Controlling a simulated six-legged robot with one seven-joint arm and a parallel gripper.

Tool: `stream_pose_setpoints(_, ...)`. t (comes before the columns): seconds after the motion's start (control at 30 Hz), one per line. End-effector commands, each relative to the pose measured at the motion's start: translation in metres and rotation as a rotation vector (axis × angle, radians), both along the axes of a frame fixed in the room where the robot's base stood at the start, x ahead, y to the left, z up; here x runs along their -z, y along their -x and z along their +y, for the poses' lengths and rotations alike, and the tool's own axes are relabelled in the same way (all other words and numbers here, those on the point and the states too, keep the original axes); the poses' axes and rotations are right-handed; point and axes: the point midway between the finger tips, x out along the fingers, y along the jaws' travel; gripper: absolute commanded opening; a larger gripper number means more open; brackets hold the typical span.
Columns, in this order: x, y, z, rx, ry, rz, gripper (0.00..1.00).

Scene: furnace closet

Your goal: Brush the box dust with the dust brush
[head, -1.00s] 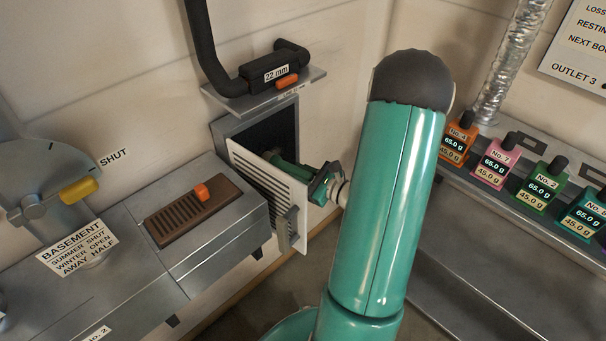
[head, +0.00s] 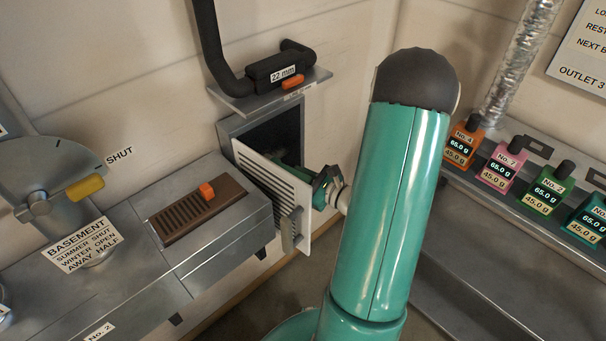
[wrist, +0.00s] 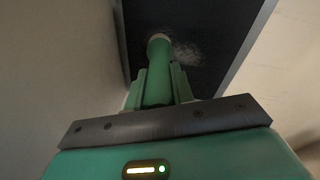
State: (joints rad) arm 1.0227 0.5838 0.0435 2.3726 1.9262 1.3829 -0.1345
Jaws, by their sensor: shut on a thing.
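The box (head: 232,128) is set in the wall with its slatted door (head: 265,195) swung open. Its inside is dark. My gripper (head: 292,170) reaches into the opening past the door, and the door partly hides it. In the wrist view my gripper (wrist: 159,92) is shut on the dust brush (wrist: 161,82), a green handle with a pale tip pointing into the box. Grey box dust (wrist: 188,52) shows as a patch on the dark inside surface, just right of the brush tip. I cannot tell whether the tip touches it.
A shelf (head: 270,98) with a black hose end labelled 22 mm sits just above the box. A metal duct with a brown vent slider (head: 198,210) stands to the left. Several coloured labelled weights, one orange (head: 461,145), stand at the right.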

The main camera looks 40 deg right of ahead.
Motion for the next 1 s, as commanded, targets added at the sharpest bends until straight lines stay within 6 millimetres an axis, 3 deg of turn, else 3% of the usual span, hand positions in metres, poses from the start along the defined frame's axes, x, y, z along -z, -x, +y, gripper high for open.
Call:
stream_pose_setpoints(0.5, 0.0, 0.001, 0.027, -0.001, -0.001, 0.0, 0.0)
stream_pose_setpoints(1.0, 0.0, 0.001, 0.027, 0.0, 0.0, 0.0, 0.0)
